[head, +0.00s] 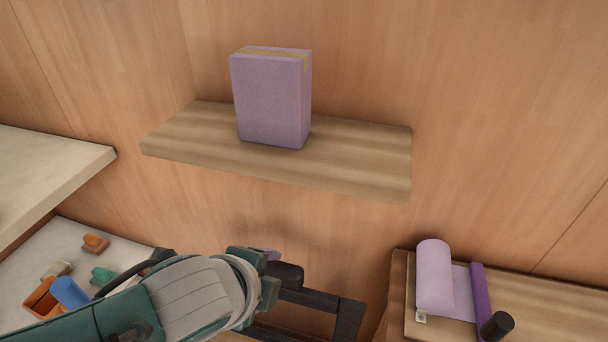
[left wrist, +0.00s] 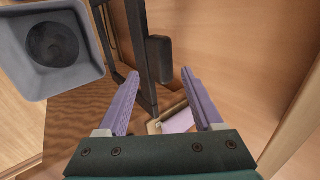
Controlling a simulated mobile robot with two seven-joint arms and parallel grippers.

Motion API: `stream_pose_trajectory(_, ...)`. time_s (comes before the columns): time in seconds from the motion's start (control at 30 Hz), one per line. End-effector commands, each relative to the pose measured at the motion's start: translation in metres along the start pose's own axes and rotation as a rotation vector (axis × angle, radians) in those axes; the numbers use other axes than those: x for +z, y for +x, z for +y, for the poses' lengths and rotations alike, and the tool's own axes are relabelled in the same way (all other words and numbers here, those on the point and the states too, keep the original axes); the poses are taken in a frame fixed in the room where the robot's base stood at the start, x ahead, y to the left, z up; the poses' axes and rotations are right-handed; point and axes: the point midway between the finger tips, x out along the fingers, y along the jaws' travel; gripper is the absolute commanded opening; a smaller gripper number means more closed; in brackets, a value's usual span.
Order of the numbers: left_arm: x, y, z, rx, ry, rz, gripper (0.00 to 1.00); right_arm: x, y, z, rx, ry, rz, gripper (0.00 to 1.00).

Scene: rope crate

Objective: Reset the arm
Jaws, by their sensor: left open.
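My left arm comes in from the lower left in the head view. My left gripper (head: 272,255) is at its end, below the wall shelf, mostly hidden behind the wrist. In the left wrist view its two purple fingers (left wrist: 160,75) stand apart with nothing held between them. A dark bar with a black block lies beyond the fingers in that view; I cannot tell whether they touch it. My right gripper is in neither view.
A purple box (head: 272,100) stands upright on the wooden wall shelf (head: 365,155). A wooden surface at lower right holds a lilac roll (head: 435,278) and a black cylinder (head: 497,326). Small coloured items, including a blue one (head: 69,292), lie at lower left. A black frame (head: 345,320) is beside the gripper.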

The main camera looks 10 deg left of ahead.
Motion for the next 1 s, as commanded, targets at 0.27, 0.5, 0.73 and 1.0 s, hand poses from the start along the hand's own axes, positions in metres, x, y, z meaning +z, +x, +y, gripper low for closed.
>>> stream_pose_trajectory(0.27, 0.000, -0.021, 0.000, 0.000, 0.001, -0.001, 0.68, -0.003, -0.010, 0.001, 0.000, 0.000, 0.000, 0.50)
stream_pose_trajectory(0.5, 0.000, -0.020, 0.001, 0.000, 0.001, -0.001, 0.68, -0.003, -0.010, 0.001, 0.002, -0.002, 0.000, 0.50)
stream_pose_trajectory(0.73, -0.001, -0.022, 0.002, 0.004, -0.018, 0.001, 0.68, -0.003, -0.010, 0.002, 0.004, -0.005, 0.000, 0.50)
stream_pose_trajectory(1.0, -0.007, -0.083, 0.029, 0.124, -0.553, -0.013, 0.68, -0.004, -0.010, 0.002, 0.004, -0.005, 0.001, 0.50)
